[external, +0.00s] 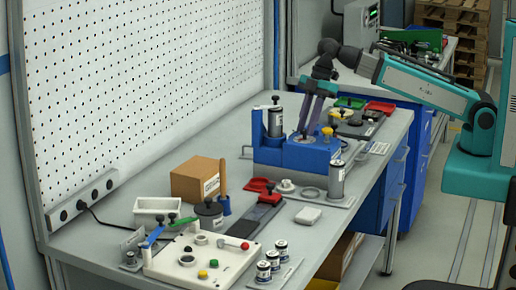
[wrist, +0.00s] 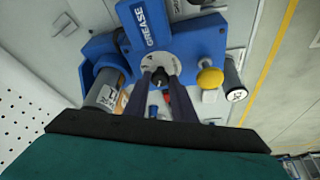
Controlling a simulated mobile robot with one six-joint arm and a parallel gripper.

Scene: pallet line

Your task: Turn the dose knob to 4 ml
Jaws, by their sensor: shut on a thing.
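The blue grease dispenser (external: 270,155) stands on the bench; its GREASE lettering shows on the blue body in the wrist view (wrist: 186,40). On its top is a pale round dial plate (wrist: 150,61) with the dark dose knob (wrist: 160,74) at its middle. My gripper (wrist: 160,80) comes down over the dial, its two dark fingers on either side of the knob and shut on it. In the external view my gripper (external: 304,130) reaches the dispenser's top from above. The scale marks are too small to read, so the setting cannot be told.
A yellow knob (wrist: 210,77) sits beside the dial, and a metal canister (wrist: 105,93) stands in the dispenser's other side. A separate canister (external: 336,180) stands just in front. A cardboard box (external: 197,180) and a white fixture plate (external: 205,268) occupy the nearer bench.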

